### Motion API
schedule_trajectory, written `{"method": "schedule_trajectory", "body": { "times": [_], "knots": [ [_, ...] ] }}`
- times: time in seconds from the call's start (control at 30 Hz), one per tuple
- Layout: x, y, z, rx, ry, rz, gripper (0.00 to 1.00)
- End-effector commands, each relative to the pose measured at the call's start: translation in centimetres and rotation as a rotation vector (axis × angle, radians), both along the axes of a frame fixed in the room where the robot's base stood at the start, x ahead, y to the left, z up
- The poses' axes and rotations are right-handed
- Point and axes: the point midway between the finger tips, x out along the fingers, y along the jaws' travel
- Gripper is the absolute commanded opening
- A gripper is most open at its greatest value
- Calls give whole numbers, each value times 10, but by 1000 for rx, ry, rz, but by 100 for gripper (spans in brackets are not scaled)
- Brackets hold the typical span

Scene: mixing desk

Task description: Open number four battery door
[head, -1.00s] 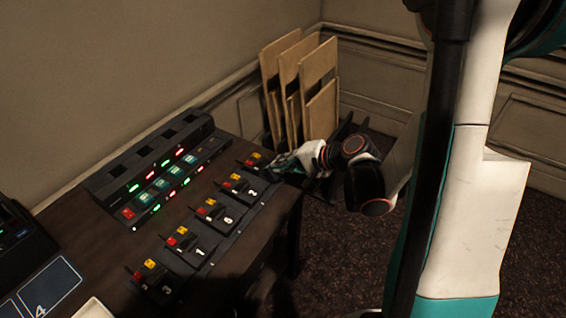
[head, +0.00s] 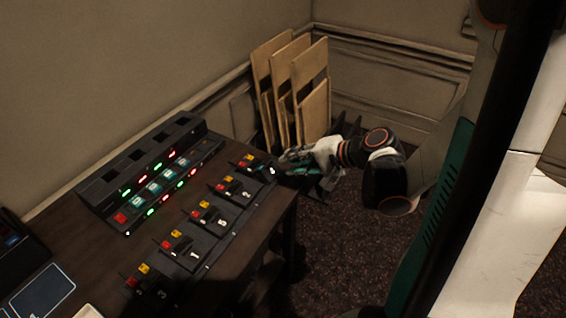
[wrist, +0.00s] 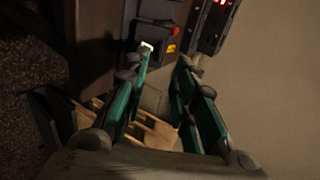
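Several black battery-door units with red and yellow parts and white numbers stand in a row along the desk's right side. Labels read roughly 3, 1, 6 and 2 from near to far. The farthest unit (head: 257,165) has a white mark too small to read for sure. My gripper (head: 285,159) is just right of this unit, at the desk's far corner; contact cannot be told. In the wrist view my gripper (wrist: 165,56) has its two teal fingers apart with nothing held. A black unit (wrist: 157,28) with red and yellow parts lies just beyond the fingertips.
A black charger rack (head: 150,175) with green and red lights stands on the dark desk left of the row. Wooden folding chairs (head: 291,90) lean at the wall behind my gripper. Carpeted floor (head: 335,240) is clear right of the desk.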

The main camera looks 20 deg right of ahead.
Motion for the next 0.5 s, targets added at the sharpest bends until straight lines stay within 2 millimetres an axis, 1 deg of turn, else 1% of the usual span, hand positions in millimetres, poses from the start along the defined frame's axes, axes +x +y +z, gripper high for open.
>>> {"method": "schedule_trajectory", "body": {
  "times": [0.1, 0.2, 0.33, 0.5],
  "knots": [
    [-14, -10, 11, 0, 0, -4, 25],
    [-22, -16, 18, 1, 0, -4, 25],
    [-29, -22, 25, 0, -1, -2, 25],
    [-33, -24, 28, 1, 0, -1, 25]
  ]
}}
